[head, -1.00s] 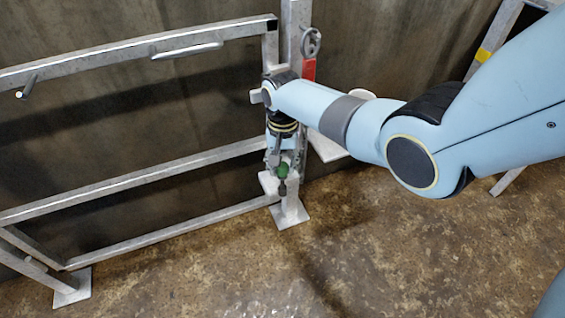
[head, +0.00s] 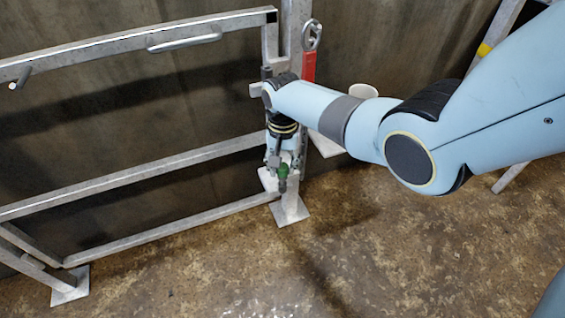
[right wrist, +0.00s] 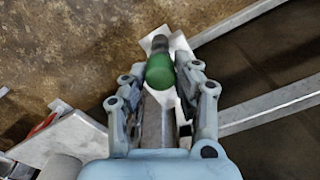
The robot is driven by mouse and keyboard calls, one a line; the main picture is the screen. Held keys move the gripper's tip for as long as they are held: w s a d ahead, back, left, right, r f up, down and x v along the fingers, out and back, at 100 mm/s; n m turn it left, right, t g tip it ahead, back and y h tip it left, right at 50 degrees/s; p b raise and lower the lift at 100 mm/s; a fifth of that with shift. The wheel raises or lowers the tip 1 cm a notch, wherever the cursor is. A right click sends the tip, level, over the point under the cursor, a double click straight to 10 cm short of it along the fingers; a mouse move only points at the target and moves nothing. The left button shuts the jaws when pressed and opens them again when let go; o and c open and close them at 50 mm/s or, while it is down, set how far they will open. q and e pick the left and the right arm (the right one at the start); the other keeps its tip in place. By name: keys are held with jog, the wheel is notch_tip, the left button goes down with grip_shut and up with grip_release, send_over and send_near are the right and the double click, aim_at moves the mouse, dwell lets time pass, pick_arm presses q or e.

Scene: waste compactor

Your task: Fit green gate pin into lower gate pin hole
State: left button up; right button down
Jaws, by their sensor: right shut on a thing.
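The green gate pin (head: 282,171) is in my right gripper (head: 279,160), low in front of the gate post. In the right wrist view the green end of the pin (right wrist: 160,72) sits between the two fingers of the right gripper (right wrist: 163,85), with a dark shaft beyond it. The gripper is shut on it. The gate (head: 130,178) is a grey metal frame whose right end meets the post (head: 294,40). The lower gate pin hole cannot be made out; my gripper and the pin cover that area. My left gripper is not in view.
A red handle (head: 309,68) with a metal ring hangs on the post. A white plate (head: 328,143) carrying a white cup-like thing (head: 362,90) stands right of the post. The post's foot plate (head: 289,211) rests on the brown floor, which is open in front.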

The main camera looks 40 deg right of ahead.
jog(key=shift+f+b, duration=0.9)
jog(key=shift+f, duration=0.45)
dwell(0.3)
jog(key=c, duration=0.9)
grip_release()
jog(key=shift+c, duration=0.4)
